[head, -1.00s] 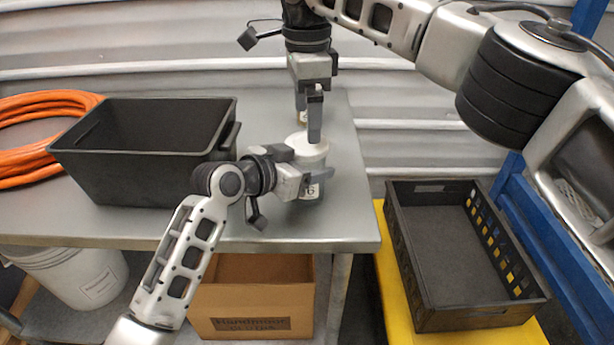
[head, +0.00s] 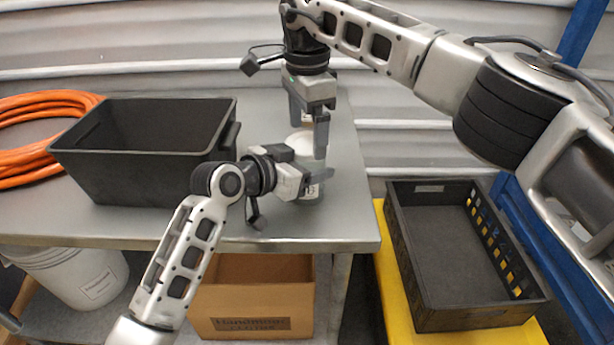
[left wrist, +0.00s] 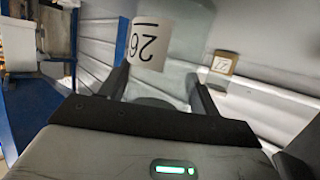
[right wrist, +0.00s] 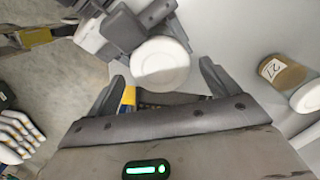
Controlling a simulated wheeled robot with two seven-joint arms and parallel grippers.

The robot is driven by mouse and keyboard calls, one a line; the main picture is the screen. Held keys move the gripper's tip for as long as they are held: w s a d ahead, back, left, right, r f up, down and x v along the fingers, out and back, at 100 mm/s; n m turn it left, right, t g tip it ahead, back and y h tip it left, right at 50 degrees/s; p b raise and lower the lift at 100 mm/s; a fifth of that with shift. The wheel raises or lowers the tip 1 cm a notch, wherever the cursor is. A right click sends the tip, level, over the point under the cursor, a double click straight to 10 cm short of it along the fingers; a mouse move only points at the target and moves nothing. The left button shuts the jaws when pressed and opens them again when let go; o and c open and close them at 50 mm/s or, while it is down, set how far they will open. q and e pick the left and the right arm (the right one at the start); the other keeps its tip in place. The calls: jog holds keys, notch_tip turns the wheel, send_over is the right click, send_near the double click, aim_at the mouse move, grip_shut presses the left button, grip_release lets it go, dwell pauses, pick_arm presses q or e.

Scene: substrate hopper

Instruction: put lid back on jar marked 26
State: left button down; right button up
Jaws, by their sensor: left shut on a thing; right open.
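The jar marked 26 (head: 310,190) stands upright near the table's right end. Its label also shows in the left wrist view (left wrist: 148,45). My left gripper (head: 312,182) is shut around the jar's body from the left. A white round lid (right wrist: 160,63) shows at the jar's top in the right wrist view and looks seated there, though its fit cannot be told. My right gripper (right wrist: 158,82) is open, pointing down from above, with its fingers apart on either side of the lid. In the head view its fingers (head: 309,138) partly hide the jar's top.
A second jar (right wrist: 282,72), apparently marked 27, with a white round end, stands close by. A black bin (head: 145,150) and orange hose (head: 40,130) are on the table (head: 260,228) to the left. A black crate (head: 455,255) sits right of the table edge.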

jog(key=shift+f, duration=1.2)
jog(key=c, duration=1)
jog(key=shift+m, duration=0.8)
jog(key=o, duration=1.1)
jog(key=shift+o, duration=0.2)
jog(key=shift+r, duration=0.15)
notch_tip(320, 180, up, 12)
